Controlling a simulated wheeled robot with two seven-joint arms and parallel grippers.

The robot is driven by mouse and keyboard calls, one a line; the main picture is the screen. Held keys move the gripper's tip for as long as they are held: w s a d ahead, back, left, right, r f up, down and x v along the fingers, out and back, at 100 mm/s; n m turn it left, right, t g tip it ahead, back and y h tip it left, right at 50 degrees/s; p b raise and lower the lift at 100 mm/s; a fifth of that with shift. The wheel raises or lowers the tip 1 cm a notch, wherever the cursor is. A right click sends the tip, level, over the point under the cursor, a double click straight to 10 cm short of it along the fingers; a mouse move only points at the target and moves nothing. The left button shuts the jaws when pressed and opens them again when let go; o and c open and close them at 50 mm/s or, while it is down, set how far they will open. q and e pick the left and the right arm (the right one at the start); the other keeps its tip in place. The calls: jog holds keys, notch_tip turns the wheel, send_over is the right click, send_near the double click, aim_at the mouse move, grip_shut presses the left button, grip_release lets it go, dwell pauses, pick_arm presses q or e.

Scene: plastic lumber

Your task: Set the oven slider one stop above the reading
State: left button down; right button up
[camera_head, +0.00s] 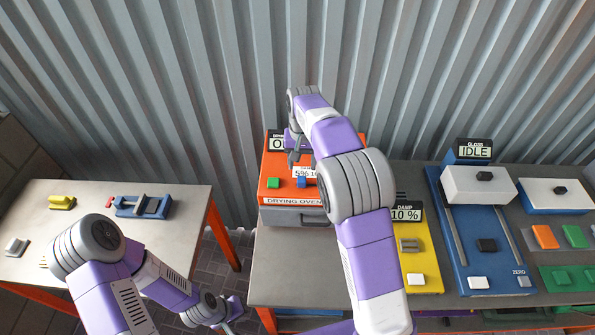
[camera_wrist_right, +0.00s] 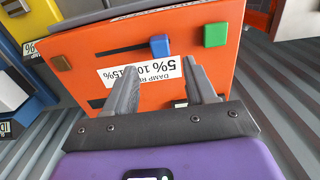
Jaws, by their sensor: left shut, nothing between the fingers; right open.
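The orange drying oven (camera_head: 268,196) stands at the left end of the right-hand bench. Its panel (camera_wrist_right: 110,45) carries a blue block (camera_wrist_right: 160,46), a green button (camera_wrist_right: 216,34), a brown knob (camera_wrist_right: 62,63), dark slots and an upside-down label (camera_wrist_right: 140,71) reading 5%, 10%, 15%. The yellow damp meter (camera_head: 425,260) has a display (camera_head: 405,214) reading 10 %. My right gripper (camera_wrist_right: 160,64) is open and empty over the panel, its fingers beside the label; in the head view (camera_head: 293,158) it is partly hidden by my arm. My left gripper (camera_head: 233,322) is shut and empty, low between the benches.
A blue gloss unit (camera_head: 460,245) shows IDLE on the right bench (camera_head: 285,255). Several coloured blocks lie further right. The left table (camera_head: 100,225) holds a blue vise-like fixture (camera_head: 150,207) and a yellow block (camera_head: 62,202). A corrugated wall stands behind; a floor gap separates the tables.

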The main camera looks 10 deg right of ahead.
aim_at(302, 179)
jog(key=shift+w+r, duration=0.1)
jog(key=shift+w, duration=0.05)
jog(key=f, duration=0.7)
jog(key=shift+s, duration=0.25)
jog(key=shift+r, duration=0.1)
grip_shut()
